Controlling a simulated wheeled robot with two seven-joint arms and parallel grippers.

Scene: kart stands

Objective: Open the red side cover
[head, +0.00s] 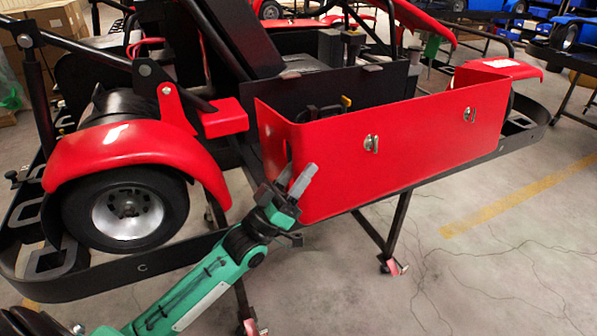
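The red side cover (410,150) is on the near side of the kart, with a long front face and a left end wall running back to the kart. Two metal latches sit on its front face, the left one (371,143) and the right one (469,114). My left gripper (298,172) is at the cover's lower left corner, with its grey fingers pointing up. A gap with red behind it shows between the fingers. Whether they touch the cover cannot be told. My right gripper is out of view.
A black wheel (128,208) under a red fender (130,150) stands left of the cover. A black bumper rail (140,268) runs along the kart's near side. The stand's legs (398,225) are below. The floor (500,260) at front right is clear.

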